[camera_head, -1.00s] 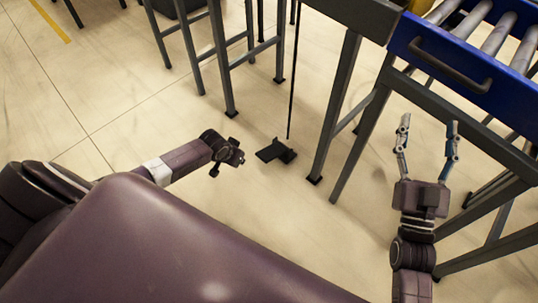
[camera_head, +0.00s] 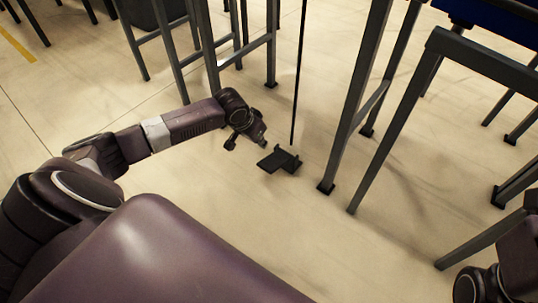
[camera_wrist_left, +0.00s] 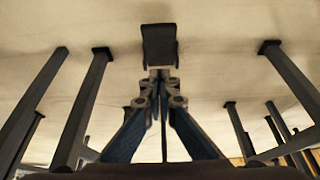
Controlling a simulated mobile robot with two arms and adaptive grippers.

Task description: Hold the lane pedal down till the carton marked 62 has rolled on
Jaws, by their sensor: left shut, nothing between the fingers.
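The black lane pedal (camera_head: 281,161) lies on the floor beside the foot of a thin upright rod. In the left wrist view the pedal (camera_wrist_left: 159,42) shows as a dark plate just beyond my fingertips. My left gripper (camera_head: 263,143) is just above and left of the pedal in the head view. Its fingers are together and empty in the left wrist view (camera_wrist_left: 158,76). I cannot tell whether they touch the pedal. My right gripper is out of view; only part of that arm shows at bottom right. No carton marked 62 is visible.
Grey frame legs (camera_head: 359,95) stand close right of the pedal, and more legs (camera_head: 204,50) stand behind it. The thin black rod (camera_head: 299,75) rises from the pedal. A blue part (camera_head: 500,18) shows at top right. The floor in front of the pedal is clear.

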